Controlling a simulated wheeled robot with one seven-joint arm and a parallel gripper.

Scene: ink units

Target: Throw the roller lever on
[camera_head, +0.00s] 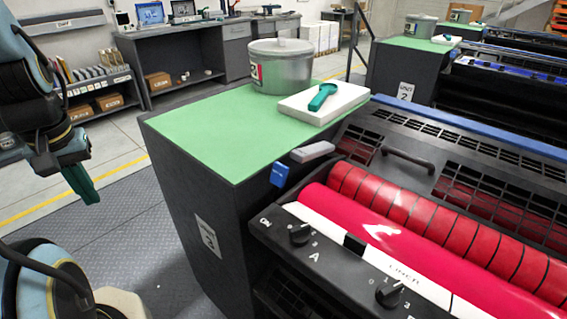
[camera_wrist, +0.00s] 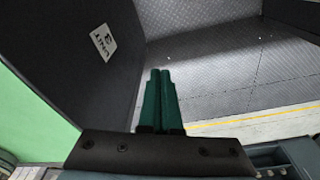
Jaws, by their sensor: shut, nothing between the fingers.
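The press unit marked 3 (camera_head: 207,236) stands in the middle and right of the head view, with red rollers (camera_head: 400,213). At the rollers' left end are a short grey bar-shaped handle (camera_head: 312,151) and a blue tab (camera_head: 279,174) beside it. I cannot tell for sure which of them is the roller lever. My gripper (camera_head: 84,186) hangs at the left of the head view, over the floor and well apart from the unit. In the wrist view its green fingers (camera_wrist: 160,100) are together and empty, pointing at the floor beside the unit's dark side.
A green top (camera_head: 215,135) carries a metal can (camera_head: 281,68) and a white block (camera_head: 323,104) with a green tool (camera_head: 322,95). Black knobs (camera_head: 300,235) (camera_head: 389,292) stand up from the front panel. The floor left of the unit is clear.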

